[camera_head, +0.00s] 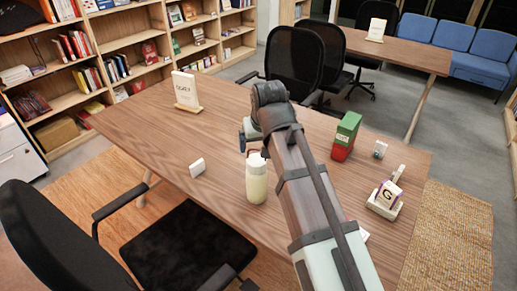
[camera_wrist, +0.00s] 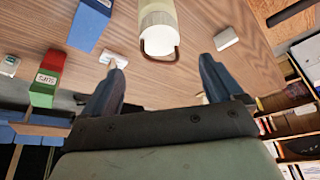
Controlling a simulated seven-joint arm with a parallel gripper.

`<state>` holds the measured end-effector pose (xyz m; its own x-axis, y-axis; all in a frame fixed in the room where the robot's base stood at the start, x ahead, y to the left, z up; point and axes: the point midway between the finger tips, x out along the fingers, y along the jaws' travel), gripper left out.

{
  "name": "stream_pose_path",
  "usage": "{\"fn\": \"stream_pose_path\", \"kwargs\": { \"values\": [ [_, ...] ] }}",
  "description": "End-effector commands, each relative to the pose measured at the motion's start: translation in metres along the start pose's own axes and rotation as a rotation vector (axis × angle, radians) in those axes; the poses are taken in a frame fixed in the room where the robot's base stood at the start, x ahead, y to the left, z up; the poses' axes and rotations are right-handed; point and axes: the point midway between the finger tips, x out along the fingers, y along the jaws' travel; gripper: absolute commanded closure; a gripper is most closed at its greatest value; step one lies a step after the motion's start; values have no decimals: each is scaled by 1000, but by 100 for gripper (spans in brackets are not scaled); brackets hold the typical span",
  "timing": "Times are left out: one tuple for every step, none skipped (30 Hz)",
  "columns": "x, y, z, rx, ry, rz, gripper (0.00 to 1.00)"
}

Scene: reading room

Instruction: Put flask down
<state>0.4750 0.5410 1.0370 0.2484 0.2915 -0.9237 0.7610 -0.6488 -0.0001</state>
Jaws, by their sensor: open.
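The flask (camera_head: 257,182), cream-coloured with a white lid, stands upright on the wooden table (camera_head: 290,130) near its front edge. In the wrist view the flask (camera_wrist: 158,28) shows at the top centre, with a dark carrying loop at its lid. My gripper (camera_wrist: 158,85) is open, and its two dark fingers are spread to either side below the flask in that view. Nothing is between the fingers. In the head view my gripper (camera_head: 248,135) is just behind the flask, partly hidden by my wrist, and appears apart from it.
A small white block (camera_head: 197,168) lies left of the flask. A green and red box (camera_head: 346,136) and a white holder (camera_head: 384,205) stand to the right. A blue box (camera_wrist: 90,25) shows in the wrist view. A sign (camera_head: 186,90) stands at the back left. The table's left-middle is clear.

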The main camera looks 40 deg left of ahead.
Motion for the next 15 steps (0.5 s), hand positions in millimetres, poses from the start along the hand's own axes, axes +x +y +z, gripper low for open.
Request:
{"fn": "stream_pose_path", "kwargs": {
  "values": [
    [-5,0,0,0,1,0,7],
    [-7,0,0,0,1,0,7],
    [-9,0,0,0,0,0,7],
    [-11,0,0,0,-1,0,7],
    [-12,0,0,0,-1,0,7],
    [-13,0,0,0,-1,0,7],
    [-14,0,0,0,-1,0,7],
    [-15,0,0,0,-1,0,7],
    [-15,0,0,0,-1,0,7],
    [-15,0,0,0,-1,0,7],
    [-15,0,0,0,-1,0,7],
    [-15,0,0,0,-1,0,7],
    [-15,0,0,0,-1,0,7],
    [-15,0,0,0,-1,0,7],
    [-15,0,0,0,-1,0,7]
  ]
}}
